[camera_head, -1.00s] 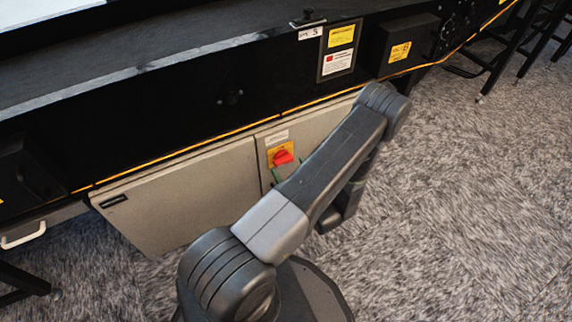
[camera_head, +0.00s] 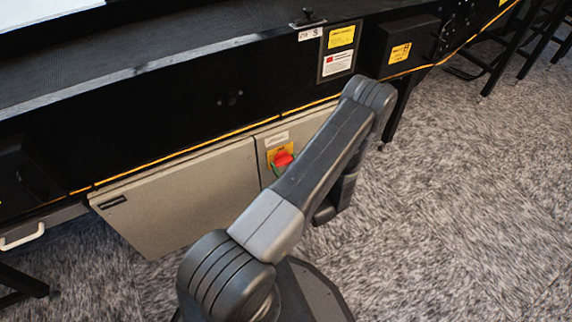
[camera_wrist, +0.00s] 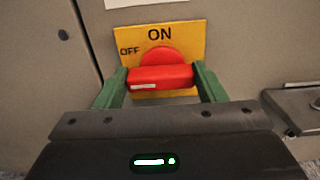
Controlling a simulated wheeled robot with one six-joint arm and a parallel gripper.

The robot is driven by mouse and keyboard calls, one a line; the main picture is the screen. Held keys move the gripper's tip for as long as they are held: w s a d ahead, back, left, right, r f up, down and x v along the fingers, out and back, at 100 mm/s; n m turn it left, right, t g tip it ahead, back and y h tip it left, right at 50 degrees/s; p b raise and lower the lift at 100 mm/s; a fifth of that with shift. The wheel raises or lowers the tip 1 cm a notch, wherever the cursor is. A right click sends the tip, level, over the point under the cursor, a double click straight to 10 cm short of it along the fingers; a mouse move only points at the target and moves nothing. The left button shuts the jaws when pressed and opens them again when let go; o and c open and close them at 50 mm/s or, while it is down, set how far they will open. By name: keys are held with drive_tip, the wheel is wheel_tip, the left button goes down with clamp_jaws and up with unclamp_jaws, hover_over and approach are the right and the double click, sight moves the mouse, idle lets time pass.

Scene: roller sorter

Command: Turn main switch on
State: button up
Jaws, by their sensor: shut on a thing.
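The main switch is a red rotary handle (camera_wrist: 160,77) on a yellow plate (camera_wrist: 190,38) marked ON at the top and OFF at the left. In the wrist view the handle's bar lies roughly level. My gripper (camera_wrist: 161,80) has one green finger at each end of the bar and is shut on it. In the head view the red switch (camera_head: 283,159) sits on the grey cabinet, with a bit of green finger showing by it. My arm hides most of the gripper there.
The grey cabinet (camera_head: 185,200) hangs under the black sorter frame (camera_head: 180,120). A metal latch or bracket (camera_wrist: 300,105) stands out to the right of the switch in the wrist view. Carpeted floor (camera_head: 460,200) lies open at the right.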

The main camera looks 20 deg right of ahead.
drive_tip(key=m+b, duration=0.1)
drive_tip(key=m, duration=0.3)
drive_tip(key=shift+d, duration=0.1)
drive_tip(key=m, duration=0.5)
drive_tip(key=shift+d, duration=0.15)
drive_tip(key=m, duration=0.4)
drive_tip(key=shift+d+m, duration=0.1)
drive_tip(key=shift+m, duration=2.3)
drive_tip(key=o, duration=1)
drive_tip(key=shift+f, duration=0.1)
drive_tip(key=shift+s+d, duration=0.1)
